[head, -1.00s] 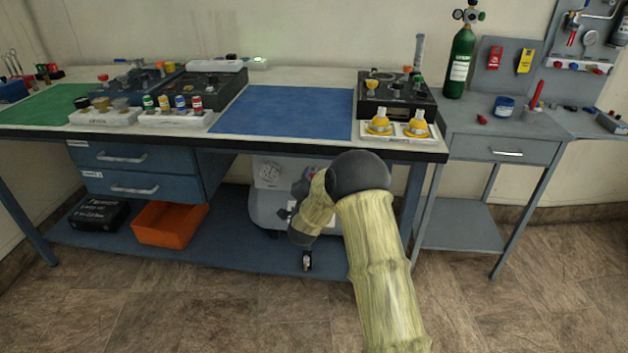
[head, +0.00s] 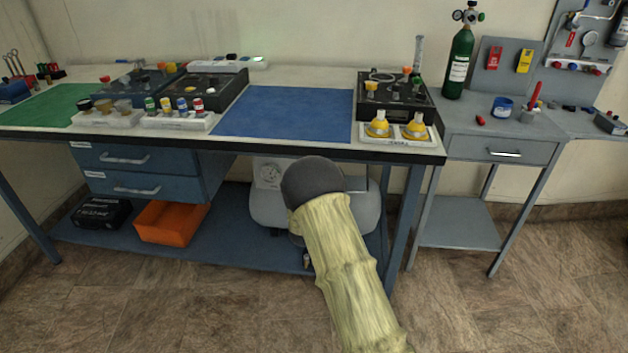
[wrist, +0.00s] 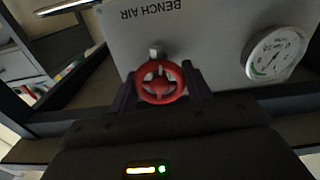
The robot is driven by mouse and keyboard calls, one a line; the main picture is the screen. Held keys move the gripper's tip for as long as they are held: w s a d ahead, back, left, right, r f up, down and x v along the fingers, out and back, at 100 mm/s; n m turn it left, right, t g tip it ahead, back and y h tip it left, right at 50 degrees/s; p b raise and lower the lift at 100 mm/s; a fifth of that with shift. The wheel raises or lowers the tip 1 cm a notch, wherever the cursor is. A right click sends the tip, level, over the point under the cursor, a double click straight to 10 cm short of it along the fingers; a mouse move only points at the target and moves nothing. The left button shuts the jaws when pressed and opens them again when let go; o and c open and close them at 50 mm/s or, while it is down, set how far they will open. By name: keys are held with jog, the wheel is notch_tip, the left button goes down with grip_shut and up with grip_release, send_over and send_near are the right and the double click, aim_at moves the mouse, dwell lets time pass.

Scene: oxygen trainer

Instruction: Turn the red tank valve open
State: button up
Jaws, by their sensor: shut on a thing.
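The red tank valve (wrist: 158,82) is a small spoked handwheel in the middle of the wrist view. It is on a short pale stem at the grey tank (wrist: 205,40) marked BENCH AIR. My gripper (wrist: 160,88) is shut on the handwheel, with one dark finger at each side of it. A round white gauge (wrist: 275,55) is on the tank to the right of the wheel. In the head view the grey tank (head: 268,173) stands under the workbench. There my own arm hides the valve and my gripper.
The workbench (head: 290,148) is above the tank, with its lower shelf (head: 235,245) below. An orange bin (head: 170,222) and a black case (head: 100,212) are on the shelf to the left. A bench leg (head: 405,215) stands to the right of the tank.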

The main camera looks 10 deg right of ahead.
jog(key=shift+a+f+n, duration=0.15)
jog(key=shift+f+n, duration=0.05)
jog(key=shift+n, duration=0.9)
jog(key=o, duration=1)
jog(key=shift+r, duration=0.1)
jog(key=shift+s+p, duration=0.1)
jog(key=shift+p, duration=0.2)
jog(key=p+v, duration=0.1)
jog(key=v, duration=1.6)
jog(key=shift+s+p, duration=0.1)
jog(key=shift+p, duration=0.3)
